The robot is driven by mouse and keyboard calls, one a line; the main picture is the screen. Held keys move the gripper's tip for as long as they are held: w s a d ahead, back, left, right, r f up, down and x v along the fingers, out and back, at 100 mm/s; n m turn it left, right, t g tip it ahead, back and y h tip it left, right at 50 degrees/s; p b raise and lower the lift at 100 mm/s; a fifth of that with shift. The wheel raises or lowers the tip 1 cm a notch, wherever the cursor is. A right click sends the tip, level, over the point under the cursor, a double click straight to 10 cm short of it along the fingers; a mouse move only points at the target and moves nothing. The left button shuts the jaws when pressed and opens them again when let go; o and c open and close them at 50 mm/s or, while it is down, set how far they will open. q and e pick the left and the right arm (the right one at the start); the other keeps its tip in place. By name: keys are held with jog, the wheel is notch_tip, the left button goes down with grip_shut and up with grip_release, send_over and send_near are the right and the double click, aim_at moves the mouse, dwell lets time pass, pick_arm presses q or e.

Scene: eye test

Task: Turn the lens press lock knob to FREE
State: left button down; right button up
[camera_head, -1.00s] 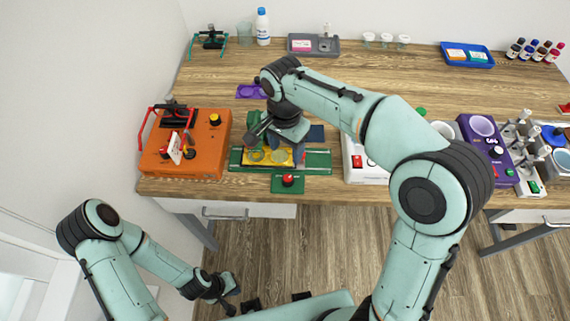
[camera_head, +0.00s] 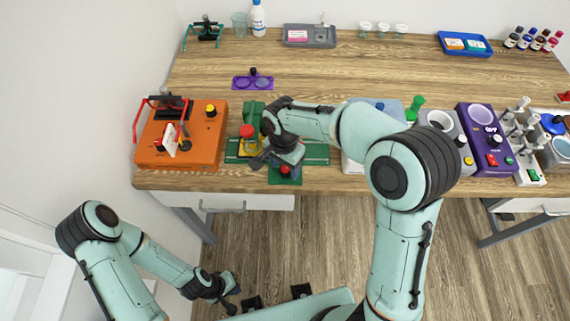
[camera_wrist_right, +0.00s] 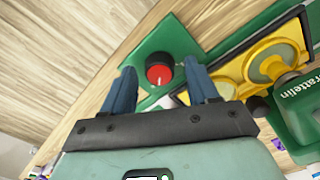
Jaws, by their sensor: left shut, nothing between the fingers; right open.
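The lens press appears to be the green unit (camera_head: 252,113) with a yellow part (camera_head: 236,152) at the front of the bench. A red-topped black knob (camera_head: 286,169) sits on a small green plate at its front; I take it for the lock knob. It shows clearly in the right wrist view (camera_wrist_right: 159,70). No FREE mark is readable. My right gripper (camera_head: 272,162) is open, and in the right wrist view its blue fingertips (camera_wrist_right: 160,76) appear on either side of the knob; contact is unclear. My left gripper (camera_head: 231,298) is shut and empty, low before the bench.
An orange device (camera_head: 205,145) with a red handle stands left of the press. A white box (camera_head: 353,164) and a purple device (camera_head: 489,140) stand to the right. A purple tray (camera_head: 240,83) lies behind. The bench behind the press is mostly clear.

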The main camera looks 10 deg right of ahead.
jog(key=c, duration=1)
jog(key=shift+c, duration=0.2)
jog(key=shift+n, duration=0.4)
jog(key=n, duration=0.3)
jog(key=shift+n, duration=0.4)
jog(key=n, duration=0.4)
jog(key=shift+n, duration=0.3)
jog(key=n, duration=0.4)
jog(key=shift+r, duration=0.1)
jog(key=shift+n+p, duration=0.3)
jog(key=shift+n, duration=1.9)
